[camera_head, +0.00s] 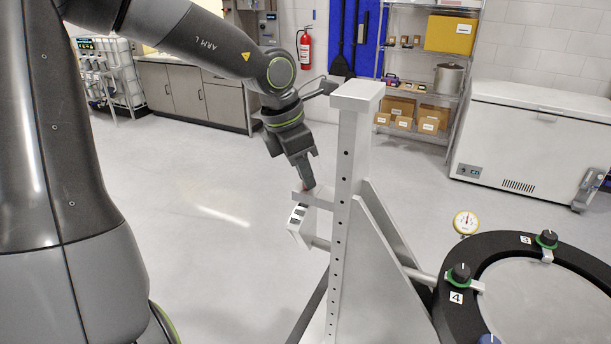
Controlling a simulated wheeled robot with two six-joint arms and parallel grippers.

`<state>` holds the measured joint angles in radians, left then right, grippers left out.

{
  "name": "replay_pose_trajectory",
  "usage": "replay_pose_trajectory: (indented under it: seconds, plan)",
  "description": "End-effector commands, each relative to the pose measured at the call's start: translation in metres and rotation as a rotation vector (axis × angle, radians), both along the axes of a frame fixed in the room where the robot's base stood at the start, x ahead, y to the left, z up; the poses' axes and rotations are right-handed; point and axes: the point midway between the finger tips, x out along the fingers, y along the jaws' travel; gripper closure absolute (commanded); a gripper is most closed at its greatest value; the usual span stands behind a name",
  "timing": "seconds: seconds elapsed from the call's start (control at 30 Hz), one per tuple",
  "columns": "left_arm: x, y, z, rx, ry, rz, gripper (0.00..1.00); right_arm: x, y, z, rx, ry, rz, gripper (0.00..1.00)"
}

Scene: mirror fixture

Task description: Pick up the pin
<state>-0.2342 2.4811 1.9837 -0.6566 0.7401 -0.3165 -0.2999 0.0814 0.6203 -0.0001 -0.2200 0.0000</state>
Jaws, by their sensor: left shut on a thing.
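My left gripper (307,184) points down beside the left face of a white upright post (349,150). Its fingers are shut at a light bracket on the post's side. A small reddish bit, which I take to be the pin (309,187), shows at the fingertips; the fingers hide most of it. I cannot tell whether it is clear of the bracket. A grey part at the right edge, in front of the freezer, looks like my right gripper (585,192); its fingers are too unclear to read.
A white block with dark slots (298,223) hangs low on the post's left side. A round black-rimmed mirror fixture (450,315) with numbered knobs and a dial gauge (466,223) stands at the right. A white freezer (535,140) and shelves are behind. Floor at left is clear.

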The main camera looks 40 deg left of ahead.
Motion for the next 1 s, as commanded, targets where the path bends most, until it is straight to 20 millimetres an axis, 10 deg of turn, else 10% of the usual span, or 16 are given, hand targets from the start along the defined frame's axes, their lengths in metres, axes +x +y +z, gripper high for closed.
replay_pose_trajectory:
  seconds: [0.47,1.0]
  plan:
    - [0.002,0.000,0.064,0.004,-0.010,0.001,1.00,0.000,0.000,-0.028,0.000,0.000,0.000,0.48]
    - [-0.079,-0.026,0.065,-0.003,-0.007,-0.006,1.00,0.000,0.001,-0.074,0.001,0.000,0.000,0.48]
